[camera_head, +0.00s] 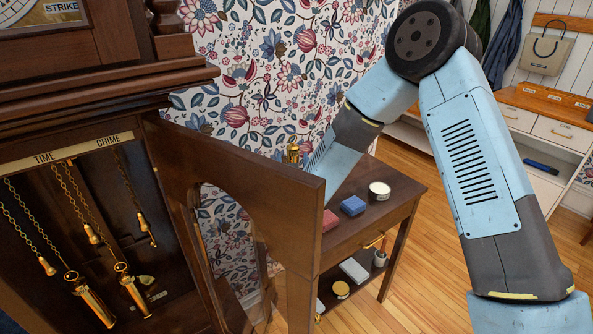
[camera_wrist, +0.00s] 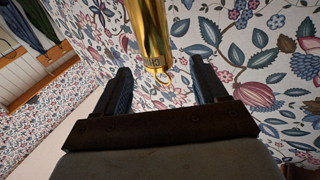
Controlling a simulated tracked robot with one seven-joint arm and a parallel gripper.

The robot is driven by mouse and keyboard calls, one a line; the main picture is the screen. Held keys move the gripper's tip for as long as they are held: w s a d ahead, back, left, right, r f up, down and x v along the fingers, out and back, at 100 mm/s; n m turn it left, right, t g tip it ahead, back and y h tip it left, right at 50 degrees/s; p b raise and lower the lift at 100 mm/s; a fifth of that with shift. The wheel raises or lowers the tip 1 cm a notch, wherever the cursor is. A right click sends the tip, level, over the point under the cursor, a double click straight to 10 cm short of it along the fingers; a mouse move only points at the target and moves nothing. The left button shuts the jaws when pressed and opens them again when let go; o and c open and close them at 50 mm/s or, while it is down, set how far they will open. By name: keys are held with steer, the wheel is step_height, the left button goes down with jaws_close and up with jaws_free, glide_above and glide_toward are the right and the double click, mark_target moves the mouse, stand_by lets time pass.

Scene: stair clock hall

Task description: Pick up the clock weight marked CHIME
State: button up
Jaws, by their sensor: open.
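A brass clock weight (camera_wrist: 149,28) hangs into the top of the wrist view. Its lower end has a dark band with small letters, only partly readable. My gripper (camera_wrist: 163,78) is open, with dark fingers apart and nothing clearly between them; the weight's end appears just beyond the gap. In the head view, a brass piece (camera_head: 292,152) shows above the clock door's top edge, with its lower part hidden; my gripper is hidden behind that door. Two brass weights (camera_head: 95,305) (camera_head: 134,294) hang on chains in the clock case, below a label strip (camera_head: 75,151) reading TIME and CHIME.
The clock door (camera_head: 240,185) stands open between the case and my forearm. Wooden floor (camera_head: 425,255) is clear to the right.

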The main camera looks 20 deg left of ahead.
mark_target(293, 147)
steer(key=shift+w+a+f, duration=0.1)
steer(key=shift+w+a, duration=0.05)
steer(key=shift+w, duration=0.15)
steer(key=shift+d+f+x, duration=0.1)
steer(key=shift+x, duration=1.65)
steer(key=shift+d+f+x, duration=0.1)
steer(key=shift+x, duration=1.65)
jaws_close()
steer(key=shift+w+r, duration=0.1)
